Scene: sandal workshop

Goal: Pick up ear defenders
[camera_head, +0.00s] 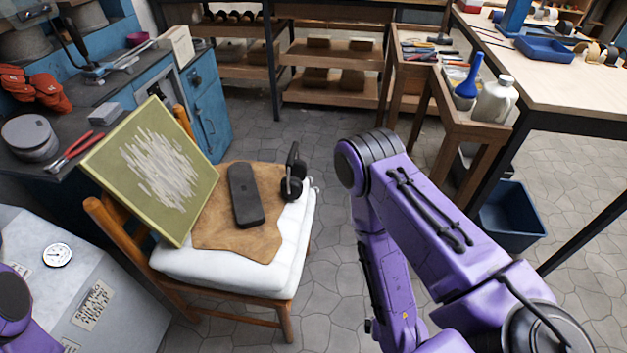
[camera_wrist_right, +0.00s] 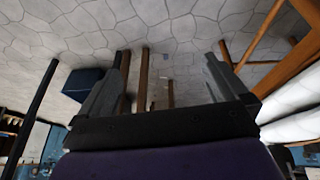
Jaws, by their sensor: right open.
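The black ear defenders (camera_head: 292,175) stand on the right edge of a white chair cushion (camera_head: 285,255), beside a dark oblong block (camera_head: 245,195) on a brown leather piece (camera_head: 210,222). My right arm is to the right of the chair, bent downward, and its gripper cannot be made out in the head view. In the right wrist view my right gripper (camera_wrist_right: 168,60) has its fingers apart with nothing between them. The white cushion (camera_wrist_right: 290,110) shows at that view's right edge, away from the fingers. A dark shape below it is unclear. My left gripper is out of view.
A green framed panel (camera_head: 150,165) leans on the wooden chair (camera_head: 105,215). A blue bin (camera_head: 512,215) stands under the workbench at right, beside a small wooden stand (camera_head: 450,125). A grey machine (camera_head: 100,290) is at lower left. Stone floor between chair and my arm is clear.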

